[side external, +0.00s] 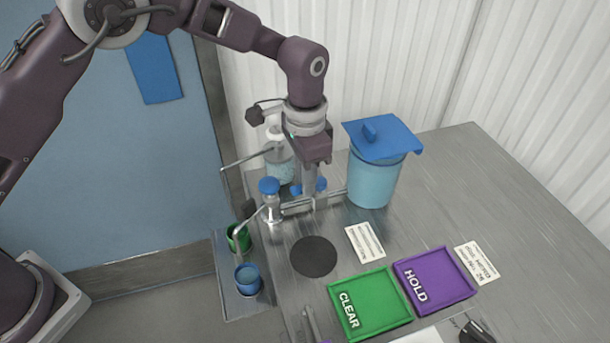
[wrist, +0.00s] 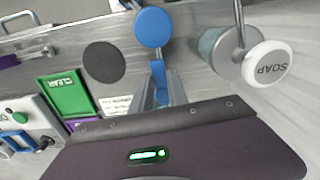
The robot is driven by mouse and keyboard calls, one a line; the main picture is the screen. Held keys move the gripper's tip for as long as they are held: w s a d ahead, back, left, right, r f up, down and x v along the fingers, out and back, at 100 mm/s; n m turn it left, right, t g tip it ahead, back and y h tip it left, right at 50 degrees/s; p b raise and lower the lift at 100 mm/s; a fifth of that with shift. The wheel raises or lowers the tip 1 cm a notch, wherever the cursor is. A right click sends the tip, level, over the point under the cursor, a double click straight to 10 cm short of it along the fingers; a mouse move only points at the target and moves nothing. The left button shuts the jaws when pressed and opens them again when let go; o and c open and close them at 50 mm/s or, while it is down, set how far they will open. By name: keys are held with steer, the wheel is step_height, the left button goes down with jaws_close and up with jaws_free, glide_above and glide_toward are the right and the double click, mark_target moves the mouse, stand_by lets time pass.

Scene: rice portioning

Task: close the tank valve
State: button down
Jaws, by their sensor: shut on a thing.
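The blue tank valve handle (side external: 321,184) sits on the metal pipe (side external: 338,195) beside the tank. Its blue ends show on both sides of my gripper (side external: 313,200) in the side view. In the wrist view the blue handle (wrist: 159,77) is between my gripper's fingers (wrist: 161,92), which are shut on it. The middle of the handle is hidden by the fingers, and its exact angle is hard to tell. The tank (side external: 372,184) is a light blue cylinder with a blue lid (side external: 382,138), right of my gripper. A blue-topped tap (side external: 269,187) stands to the left.
A soap dispenser (wrist: 268,66) stands close behind my gripper. A green cup (side external: 238,238) and a blue cup (side external: 247,279) are at the lower left. A black disc (side external: 313,257), a green CLEAR tray (side external: 369,302) and a purple HOLD tray (side external: 434,279) lie in front.

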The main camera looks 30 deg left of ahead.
steer(key=n, duration=0.2)
steer(key=d+n, duration=0.1)
steer(key=n, duration=0.1)
steer(key=shift+s, duration=0.3)
steer(key=n, duration=0.2)
steer(key=d+n, duration=0.1)
steer(key=n, duration=0.1)
steer(key=shift+s+n, duration=0.1)
steer(key=shift+n, duration=0.2)
steer(key=n, duration=0.2)
steer(key=d+n, duration=0.1)
steer(key=n, duration=0.1)
steer(key=shift+d+n, duration=0.15)
steer(key=shift+n, duration=0.15)
steer(key=shift+w+d+n, duration=0.2)
steer(key=shift+n, duration=0.75)
steer(key=shift+w+d+n, duration=0.2)
steer(key=shift+n, duration=0.75)
steer(key=c, duration=1.3)
jaws_free()
